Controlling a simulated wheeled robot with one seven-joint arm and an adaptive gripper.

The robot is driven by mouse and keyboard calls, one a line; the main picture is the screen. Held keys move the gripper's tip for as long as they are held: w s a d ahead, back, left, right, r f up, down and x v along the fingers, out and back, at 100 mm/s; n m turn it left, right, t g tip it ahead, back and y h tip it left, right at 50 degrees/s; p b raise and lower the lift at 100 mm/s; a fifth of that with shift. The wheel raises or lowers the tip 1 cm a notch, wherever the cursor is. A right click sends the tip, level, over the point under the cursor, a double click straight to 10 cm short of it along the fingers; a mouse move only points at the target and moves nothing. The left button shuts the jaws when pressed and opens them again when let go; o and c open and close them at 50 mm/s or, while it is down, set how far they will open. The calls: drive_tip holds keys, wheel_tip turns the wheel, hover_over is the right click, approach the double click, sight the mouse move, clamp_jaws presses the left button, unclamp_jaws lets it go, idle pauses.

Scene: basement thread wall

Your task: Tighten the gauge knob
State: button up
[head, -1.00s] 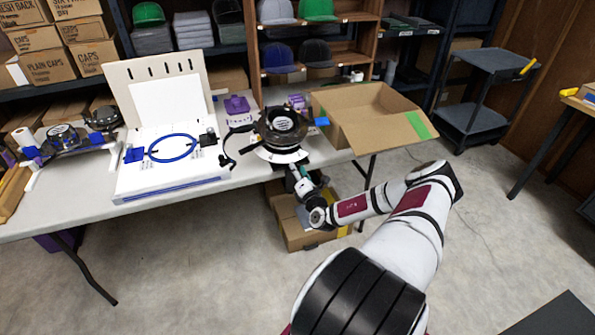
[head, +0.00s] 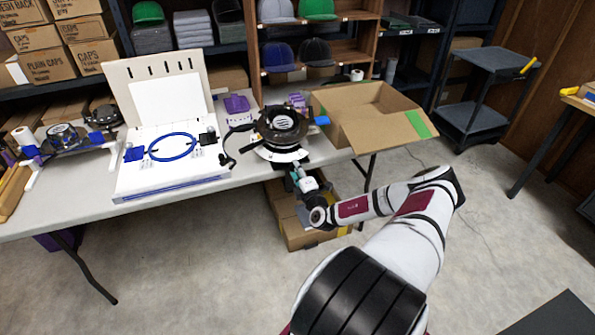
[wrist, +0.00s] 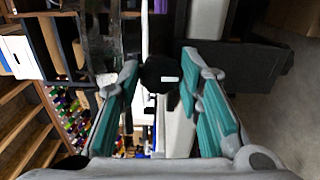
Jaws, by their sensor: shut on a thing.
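The gauge knob (wrist: 158,74) shows in the wrist view as a dark round piece with a short pale mark, between my fingertips. My gripper (wrist: 161,84), with teal finger pads, is shut on the knob. In the head view my gripper (head: 299,173) is at the front table edge, just below the black round fixture (head: 283,125) on its white base (head: 281,155). The knob itself is hidden there by the gripper and fixture. The wrist picture is turned sideways and dark around the knob.
A white board with a blue hoop (head: 173,147) lies left of the fixture on the table (head: 80,205). An open cardboard box (head: 365,115) stands to the right. Another box (head: 305,235) sits on the floor beneath my gripper.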

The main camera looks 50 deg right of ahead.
drive_tip(key=shift+s+d, duration=0.1)
drive_tip(key=o, duration=1.2)
drive_tip(key=shift+c, duration=0.2)
drive_tip(key=v, duration=1.2)
